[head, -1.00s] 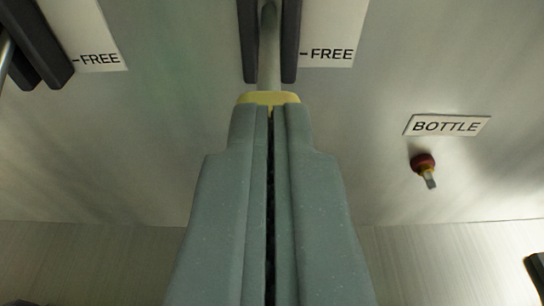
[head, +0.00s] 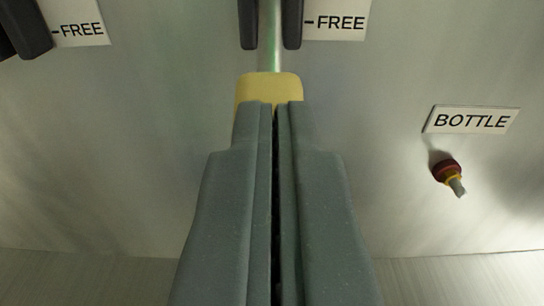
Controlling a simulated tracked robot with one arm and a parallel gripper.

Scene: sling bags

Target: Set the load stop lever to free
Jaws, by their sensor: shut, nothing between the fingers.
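A lever with a pale metal rod (head: 269,45) and a yellow end knob (head: 268,86) comes down from between two dark rails (head: 291,25) on a grey metal panel. A white label reading FREE (head: 336,20) is just right of the rails. The lever's own name is out of view, so I cannot tell which lever it is. My gripper (head: 274,104) is shut and empty. Its fingertips are at the lower edge of the knob and hide that edge; I cannot tell whether they touch it.
Another dark rail (head: 24,28) with a FREE label (head: 76,22) is at the upper left, cut off by the frame. A BOTTLE label (head: 470,120) and a small red knob with a yellow and metal tip (head: 448,173) are on the right. The panel between is clear.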

